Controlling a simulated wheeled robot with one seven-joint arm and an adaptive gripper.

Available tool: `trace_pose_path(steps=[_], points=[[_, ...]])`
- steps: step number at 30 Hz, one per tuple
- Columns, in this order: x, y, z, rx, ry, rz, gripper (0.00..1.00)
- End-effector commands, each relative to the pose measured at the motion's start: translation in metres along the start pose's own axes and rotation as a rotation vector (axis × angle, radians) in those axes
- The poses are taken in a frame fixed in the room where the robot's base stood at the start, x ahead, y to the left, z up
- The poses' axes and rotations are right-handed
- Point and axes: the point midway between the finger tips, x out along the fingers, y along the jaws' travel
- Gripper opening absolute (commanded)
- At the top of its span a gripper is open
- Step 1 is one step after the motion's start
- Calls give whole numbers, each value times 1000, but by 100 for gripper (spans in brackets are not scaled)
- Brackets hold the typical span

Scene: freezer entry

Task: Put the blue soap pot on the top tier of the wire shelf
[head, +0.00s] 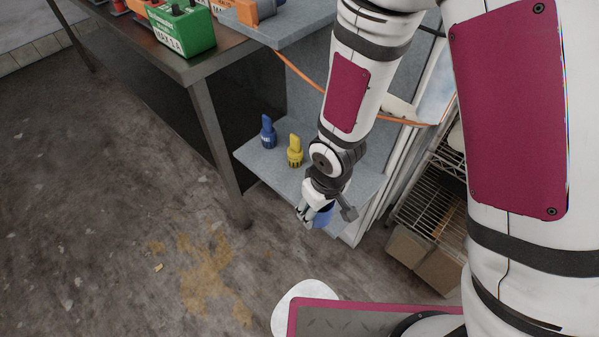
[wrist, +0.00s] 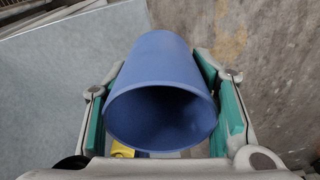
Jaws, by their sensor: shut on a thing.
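The blue soap pot (wrist: 165,75) is between the two green-padded fingers of my gripper (wrist: 165,105), its open mouth facing the wrist camera. My gripper is shut on it. In the head view the pot (head: 323,216) shows as a small blue patch at my gripper (head: 312,212), over the front edge of a low grey shelf; the gripper hides part of it. The wire shelf (head: 432,195) stands at the right, behind my arm. My arm hides part of its upper tiers.
A blue bottle (head: 267,132) and a yellow bottle (head: 295,151) stand on the low grey shelf (head: 258,160). An orange cable (head: 300,86) hangs behind my arm. A metal table (head: 200,65) stands at the upper left. The floor at left is open.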

Motion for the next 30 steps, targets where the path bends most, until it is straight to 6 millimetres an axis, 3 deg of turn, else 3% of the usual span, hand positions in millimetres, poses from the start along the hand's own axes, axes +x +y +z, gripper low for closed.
trace_pose_path(steps=[9,15,22,30], points=[[17,18,-76,4,3,-1,23],[26,26,-113,2,1,-1,23],[31,29,-125,1,-2,0,23],[62,29,-120,1,-2,0,23]])
